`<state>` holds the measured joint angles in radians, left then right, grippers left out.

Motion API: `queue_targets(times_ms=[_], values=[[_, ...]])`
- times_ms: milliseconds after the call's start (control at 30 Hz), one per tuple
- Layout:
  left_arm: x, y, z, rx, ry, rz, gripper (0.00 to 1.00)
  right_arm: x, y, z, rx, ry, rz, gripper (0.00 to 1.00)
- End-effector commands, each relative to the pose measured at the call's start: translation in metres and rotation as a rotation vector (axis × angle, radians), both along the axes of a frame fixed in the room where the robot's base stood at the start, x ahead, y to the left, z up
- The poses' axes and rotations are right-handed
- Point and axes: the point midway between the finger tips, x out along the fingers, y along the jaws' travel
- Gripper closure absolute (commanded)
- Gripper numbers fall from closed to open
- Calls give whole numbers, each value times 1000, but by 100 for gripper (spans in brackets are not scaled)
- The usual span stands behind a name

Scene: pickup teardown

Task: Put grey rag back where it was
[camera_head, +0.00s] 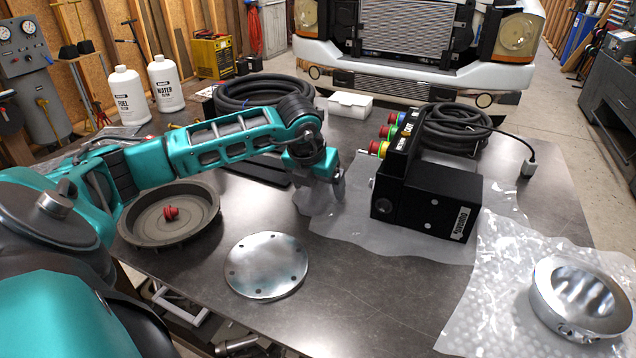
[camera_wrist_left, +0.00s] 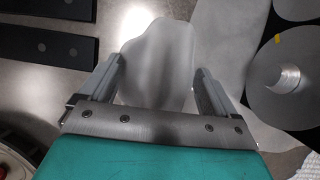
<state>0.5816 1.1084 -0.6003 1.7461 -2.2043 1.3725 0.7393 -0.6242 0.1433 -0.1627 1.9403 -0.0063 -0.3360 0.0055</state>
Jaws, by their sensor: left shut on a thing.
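My left gripper (camera_head: 328,186) points down over the middle of the table, left of the black box. It is shut on the grey rag (camera_wrist_left: 158,52), which bunches between the two fingers in the left wrist view. In the head view the rag (camera_head: 314,203) shows as a pale, translucent-looking patch under the fingers, near the left edge of the plastic sheet. I cannot tell whether it touches the table. My right gripper is not in view.
The black box (camera_head: 428,203) with coloured knobs stands on the plastic sheet (camera_head: 390,248). A metal disc (camera_head: 266,265), a round pan (camera_head: 140,228) with a red part, and a metal ring (camera_head: 580,298) on bubble wrap lie around. Bare table shows at front centre.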

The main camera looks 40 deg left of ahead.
Motion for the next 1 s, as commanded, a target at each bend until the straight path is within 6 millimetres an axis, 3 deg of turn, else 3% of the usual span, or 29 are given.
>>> queue_targets(times_ms=[333, 367, 433, 767, 1000], values=[[0, 0, -5, 0, -1, 0, 38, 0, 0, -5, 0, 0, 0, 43], [0, 0, -3, 0, -1, 0, 6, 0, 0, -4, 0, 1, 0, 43], [0, 0, -3, 0, 0, 0, 0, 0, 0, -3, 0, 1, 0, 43], [0, 0, 4, 0, 0, 0, 0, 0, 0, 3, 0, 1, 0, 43], [-15, -5, 44, 2, -6, -1, 0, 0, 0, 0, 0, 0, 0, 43]])
